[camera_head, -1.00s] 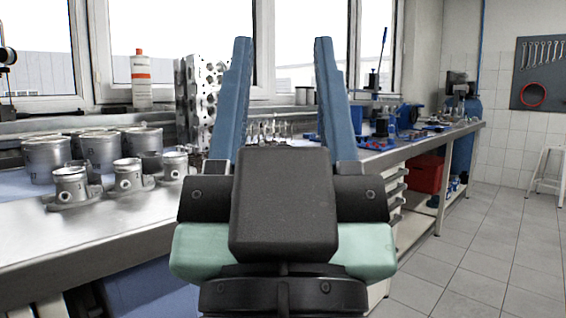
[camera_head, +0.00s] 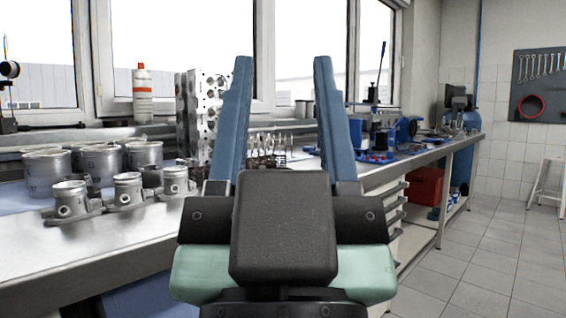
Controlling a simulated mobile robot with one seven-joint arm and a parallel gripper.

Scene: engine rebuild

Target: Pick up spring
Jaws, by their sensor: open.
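My gripper (camera_head: 282,62) fills the middle of the view, its two long blue fingers apart with nothing between them. It is in front of the steel workbench (camera_head: 135,235). I cannot make out a spring for certain. A cluster of small, thin metal parts (camera_head: 268,146) stands on the bench, seen between the fingers, too small to tell apart. The gripper's palm and the fingers hide part of the bench behind them.
Cylinders (camera_head: 43,172) and pistons (camera_head: 129,190) stand on the bench at the left. A cylinder head (camera_head: 203,110) stands upright behind the left finger. Blue tools (camera_head: 407,130) lie along the right. A red box (camera_head: 425,186) sits below.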

